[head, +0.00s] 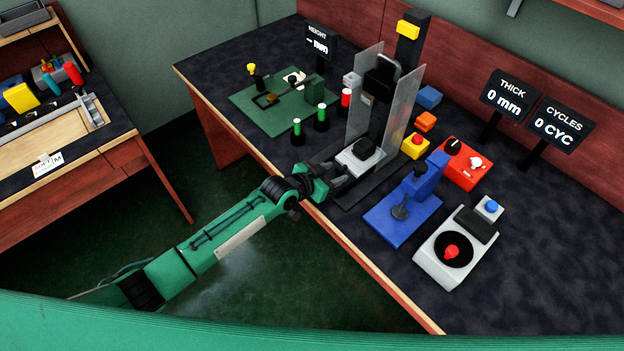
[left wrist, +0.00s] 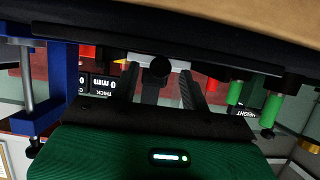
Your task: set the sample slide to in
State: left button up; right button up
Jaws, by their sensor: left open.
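The sample slide (head: 352,163) is a pale plate with a black block on top. It sits on a dark base between two clear upright guards, in front of a black press column, near the table's front edge. My left gripper (head: 334,172) is at the front of the slide, low over the table edge, with its fingers apart. In the left wrist view the open fingers (left wrist: 165,92) point toward a round black knob (left wrist: 160,67) in front of a pale strip. I cannot tell whether they touch it. My right gripper is not in view.
A blue press (head: 400,212) and a grey device with a red button (head: 446,256) stand right of the slide. Green posts (head: 321,118) and a green plate fixture (head: 270,115) stand left. A red box (head: 462,165) lies behind. The table's right front is clear.

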pick_arm(q)
jog(key=v, duration=1.2)
jog(key=shift+b, duration=0.35)
jog(key=shift+a+f, duration=0.1)
